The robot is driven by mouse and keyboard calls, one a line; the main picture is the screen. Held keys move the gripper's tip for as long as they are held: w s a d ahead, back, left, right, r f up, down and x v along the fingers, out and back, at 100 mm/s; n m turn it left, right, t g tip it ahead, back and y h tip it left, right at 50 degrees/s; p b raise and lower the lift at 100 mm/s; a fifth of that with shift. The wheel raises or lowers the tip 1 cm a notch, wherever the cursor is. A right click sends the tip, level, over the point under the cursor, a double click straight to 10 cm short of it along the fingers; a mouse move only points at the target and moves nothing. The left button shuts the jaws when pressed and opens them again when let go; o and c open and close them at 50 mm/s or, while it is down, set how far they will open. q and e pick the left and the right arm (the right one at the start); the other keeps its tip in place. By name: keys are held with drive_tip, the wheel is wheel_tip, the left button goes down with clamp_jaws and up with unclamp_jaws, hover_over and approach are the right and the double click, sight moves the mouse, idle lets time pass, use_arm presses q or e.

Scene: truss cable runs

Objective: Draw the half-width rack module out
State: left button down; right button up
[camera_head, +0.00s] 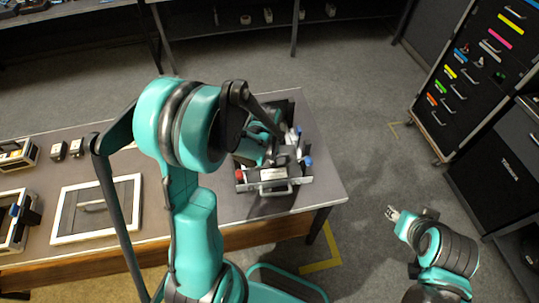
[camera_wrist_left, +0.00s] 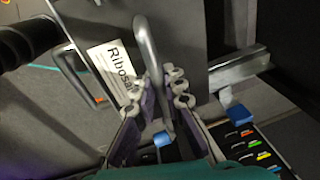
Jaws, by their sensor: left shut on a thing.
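The rack module has a grey front with a white label starting "Ribos" (camera_wrist_left: 112,72) and a bent metal bar handle (camera_wrist_left: 148,50) in the left wrist view. My left gripper (camera_wrist_left: 165,95) is shut on that handle, its purple pads on either side of the bar. In the head view the rack unit (camera_head: 268,177) sits near the table's right end, with a light front and a bar handle; my left arm covers much of it. My left gripper there is mostly hidden by the arm. My right gripper (camera_head: 393,212) hangs over the floor, right of the table; its jaws are too small to read.
The table (camera_head: 318,185) also carries a white-framed panel (camera_head: 132,180) with a handle and small parts at the left. A red knob (camera_head: 239,175) and a blue knob (camera_head: 308,161) flank the unit. A drawer cabinet (camera_head: 470,80) stands at right. Open floor lies between.

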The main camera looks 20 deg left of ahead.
sight(271, 168)
use_arm(q)
drive_tip(key=shift+s+d, duration=0.15)
drive_tip(key=shift+s, duration=0.05)
drive_tip(key=c, duration=1.5)
unclamp_jaws()
wheel_tip(271, 168, up, 12)
drive_tip(key=s, duration=0.2)
drive_tip(key=shift+f, duration=0.1)
